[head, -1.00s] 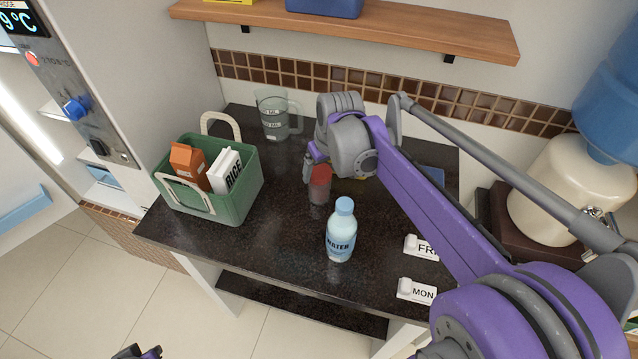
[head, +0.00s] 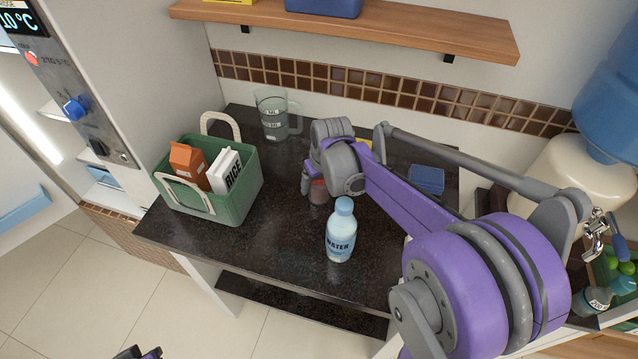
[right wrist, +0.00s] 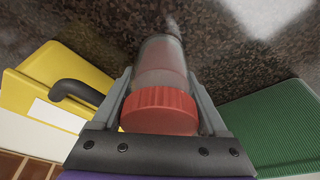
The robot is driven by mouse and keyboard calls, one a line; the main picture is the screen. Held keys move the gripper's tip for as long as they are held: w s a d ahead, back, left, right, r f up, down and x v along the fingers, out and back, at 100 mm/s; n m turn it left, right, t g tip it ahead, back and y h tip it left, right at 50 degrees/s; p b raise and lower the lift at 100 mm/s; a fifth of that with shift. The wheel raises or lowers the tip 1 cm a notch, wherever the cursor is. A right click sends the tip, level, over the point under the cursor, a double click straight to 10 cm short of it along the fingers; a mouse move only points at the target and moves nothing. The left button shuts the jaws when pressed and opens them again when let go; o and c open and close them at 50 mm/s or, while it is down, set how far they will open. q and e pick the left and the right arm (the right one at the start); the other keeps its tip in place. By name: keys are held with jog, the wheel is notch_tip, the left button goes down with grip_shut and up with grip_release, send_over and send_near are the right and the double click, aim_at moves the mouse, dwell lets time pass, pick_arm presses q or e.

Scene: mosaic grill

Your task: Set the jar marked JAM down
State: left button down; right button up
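The jar (head: 317,192) has a red lid and a clear, pale body. It is upright over the dark counter, left of and behind the water bottle, and partly hidden by my right wrist. In the right wrist view its red lid (right wrist: 160,108) sits between the two grey fingers of my right gripper (right wrist: 166,100), which press against it from both sides. No JAM lettering shows. I cannot tell whether its base touches the counter (head: 200,252). My left gripper (head: 137,353) shows only as a dark tip at the bottom edge, too little to judge.
A water bottle (head: 341,230) stands in front of the jar. A green basket (head: 235,205) with a rice box is left, a measuring jug (head: 272,115) behind. A blue item (head: 427,180) lies right. A yellow object (right wrist: 60,85) flanks the gripper. The counter's front left is clear.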

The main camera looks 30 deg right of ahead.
jog(key=c, duration=1)
grip_shut()
jog(key=shift+r, duration=0.1)
